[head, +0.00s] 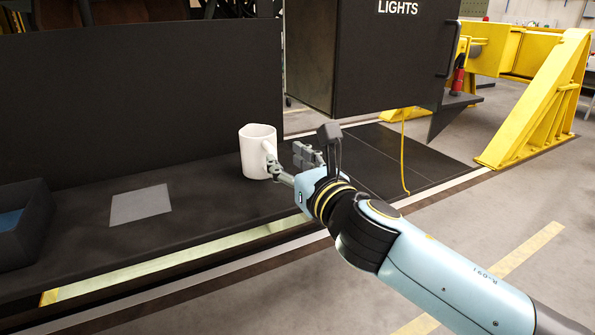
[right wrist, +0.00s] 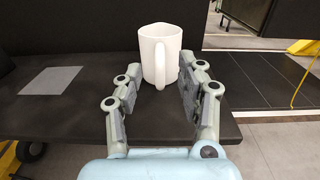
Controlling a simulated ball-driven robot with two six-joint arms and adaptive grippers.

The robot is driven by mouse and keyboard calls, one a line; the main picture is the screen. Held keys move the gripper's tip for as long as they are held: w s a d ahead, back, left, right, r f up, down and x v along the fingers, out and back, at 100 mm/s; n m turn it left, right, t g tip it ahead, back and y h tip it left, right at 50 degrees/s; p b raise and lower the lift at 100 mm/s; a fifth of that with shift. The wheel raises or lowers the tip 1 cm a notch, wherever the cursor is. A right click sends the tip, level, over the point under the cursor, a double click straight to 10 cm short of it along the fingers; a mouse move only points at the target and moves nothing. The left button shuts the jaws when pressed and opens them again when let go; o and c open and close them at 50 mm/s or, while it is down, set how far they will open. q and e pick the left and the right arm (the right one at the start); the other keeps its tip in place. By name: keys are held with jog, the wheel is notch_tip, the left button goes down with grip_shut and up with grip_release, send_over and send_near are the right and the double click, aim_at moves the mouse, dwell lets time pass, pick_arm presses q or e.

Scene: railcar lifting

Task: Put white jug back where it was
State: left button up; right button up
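The white jug (head: 256,150) stands upright on a black shelf (head: 215,196), close to the shelf's right end. In the right wrist view the jug (right wrist: 157,45) has its handle turned toward my right gripper. My right gripper (head: 287,165) is beside the jug, on its right in the head view. In the right wrist view the gripper (right wrist: 155,92) has its fingers spread wide, with the handle ahead in the gap and nothing clamped. Whether a finger touches the jug cannot be told. My left gripper is not in view.
A flat grey square (head: 140,205) lies on the shelf left of the jug. A dark bin (head: 22,225) stands at the shelf's left end. A black upright panel (head: 140,95) rises behind the shelf. A yellow steel frame (head: 545,95) stands at right on the floor.

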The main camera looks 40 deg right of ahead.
jog(key=v, duration=0.3)
jog(key=shift+s+a, duration=0.1)
jog(key=shift+s, duration=0.3)
